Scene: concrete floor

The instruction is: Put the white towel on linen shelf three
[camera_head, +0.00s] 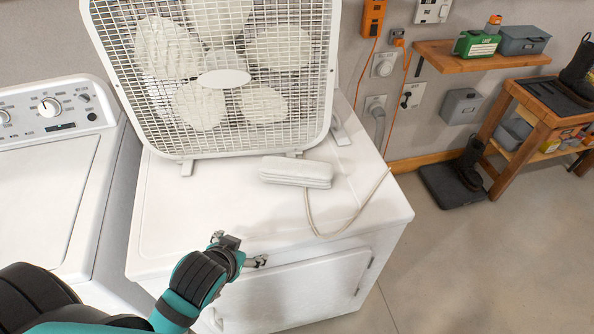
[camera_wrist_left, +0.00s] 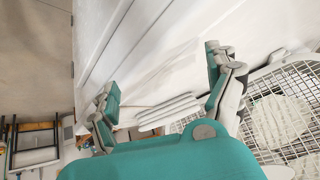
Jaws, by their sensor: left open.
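The white towel (camera_head: 297,172) is folded in a flat stack and lies on the top of a white dryer-like appliance (camera_head: 170,215), in front of a box fan. It also shows in the left wrist view (camera_wrist_left: 168,112), beyond and between my fingers. My left gripper (camera_head: 238,249) is open and empty at the front edge of the appliance, nearer to me and left of the towel, apart from it. Its spread fingers also show in the left wrist view (camera_wrist_left: 164,82). My right gripper is not in view. No shelf marked as linen shelf three can be made out.
The white box fan (camera_head: 222,77) stands behind the towel. A pale cord (camera_head: 345,222) runs across the top right of the appliance. A washer (camera_head: 50,170) stands at left. A wooden wall shelf (camera_head: 475,58) and workbench (camera_head: 540,115) are at right.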

